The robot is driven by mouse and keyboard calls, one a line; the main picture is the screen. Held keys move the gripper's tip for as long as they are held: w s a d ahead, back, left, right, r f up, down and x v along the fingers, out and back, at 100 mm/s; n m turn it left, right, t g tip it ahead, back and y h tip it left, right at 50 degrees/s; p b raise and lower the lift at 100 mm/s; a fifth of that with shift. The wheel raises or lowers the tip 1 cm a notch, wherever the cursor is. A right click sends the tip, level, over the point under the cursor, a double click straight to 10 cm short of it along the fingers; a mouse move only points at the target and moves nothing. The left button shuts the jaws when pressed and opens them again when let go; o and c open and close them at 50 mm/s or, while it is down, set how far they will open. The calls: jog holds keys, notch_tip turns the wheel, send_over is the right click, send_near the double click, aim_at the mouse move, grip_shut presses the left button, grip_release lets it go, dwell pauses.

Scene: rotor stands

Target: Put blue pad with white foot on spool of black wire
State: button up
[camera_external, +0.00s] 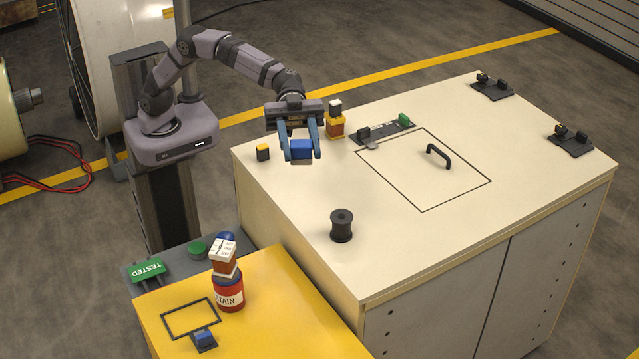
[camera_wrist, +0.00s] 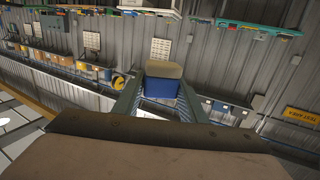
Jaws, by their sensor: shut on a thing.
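My gripper (camera_external: 302,155) is shut on a blue pad (camera_external: 301,149), held in the air over the near left part of the cream bench. In the wrist view the blue pad (camera_wrist: 161,88) sits between the fingers with a pale beige face, perhaps its white foot (camera_wrist: 164,69), at its upper end. The spool of black wire (camera_external: 342,225) stands upright on the bench, below and to the right of my gripper in the picture. Nothing sits on its top.
A small stack of blocks (camera_external: 335,122) stands just right of my gripper, and a yellow-topped dark block (camera_external: 263,152) to its left. A black handle (camera_external: 438,156) rises from the bench. A red stain can (camera_external: 229,294) and another blue block (camera_external: 204,338) are on the yellow table.

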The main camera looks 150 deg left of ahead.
aim_at(342, 217)
jog(key=shift+w+a+f+n+y, duration=0.1)
jog(key=shift+f+n+y, duration=0.15)
jog(key=shift+y, duration=0.25)
jog(key=a+f+n+t+y, duration=0.1)
jog(key=a+f+n+y, duration=0.4)
jog(key=a+f+y, duration=0.3)
notch_tip(342, 217, down, 2)
jog(key=s+a, duration=0.1)
jog(key=a, duration=0.1)
jog(key=shift+a+n, duration=0.35)
jog(key=shift+a, duration=0.05)
jog(key=shift+f+p, duration=1.2)
jog(key=shift+f, duration=3.85)
jog(key=shift+f, duration=0.15)
jog(key=o, duration=0.6)
jog(key=shift+b, duration=0.3)
jog(key=o, duration=0.5)
jog(key=shift+c, duration=0.2)
